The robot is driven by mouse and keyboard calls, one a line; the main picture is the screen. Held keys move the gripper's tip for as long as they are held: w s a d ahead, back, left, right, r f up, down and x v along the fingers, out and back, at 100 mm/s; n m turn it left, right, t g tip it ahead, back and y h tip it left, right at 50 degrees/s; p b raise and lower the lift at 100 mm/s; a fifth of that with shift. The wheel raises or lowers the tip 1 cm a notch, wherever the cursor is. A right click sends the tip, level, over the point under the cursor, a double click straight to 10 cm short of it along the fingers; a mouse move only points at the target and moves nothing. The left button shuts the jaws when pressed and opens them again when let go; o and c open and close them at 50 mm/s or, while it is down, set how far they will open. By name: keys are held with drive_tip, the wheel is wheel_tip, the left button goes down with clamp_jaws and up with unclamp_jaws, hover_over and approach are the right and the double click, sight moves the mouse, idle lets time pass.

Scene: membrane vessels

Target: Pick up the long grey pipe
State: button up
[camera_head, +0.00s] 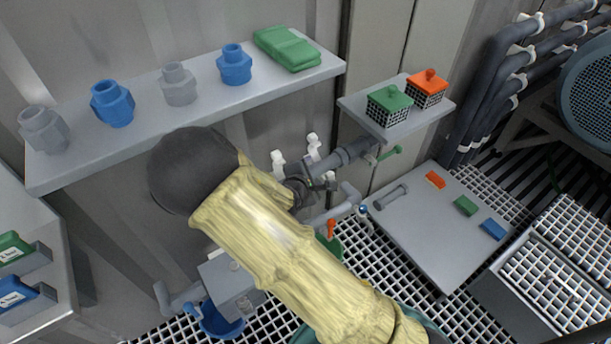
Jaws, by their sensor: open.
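A loose grey pipe (391,197) with thicker ends lies on the low grey table (425,235) at the right. It is the only loose pipe I can make out. My gripper (322,184) is open, small and dark in the view, in front of the wall pipework and to the left of the loose pipe, apart from it. My yellow-sleeved arm hides part of my wrist and much of the area below it.
Orange (435,180), green (465,205) and blue (493,230) blocks lie on the low table's right side. A shelf (150,140) holds blue and grey fittings. A small shelf (436,112) holds two baskets.

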drive_tip(key=c, duration=1.2)
wheel_tip(320, 180, up, 10)
drive_tip(key=p, duration=0.6)
drive_tip(key=shift+r, duration=0.1)
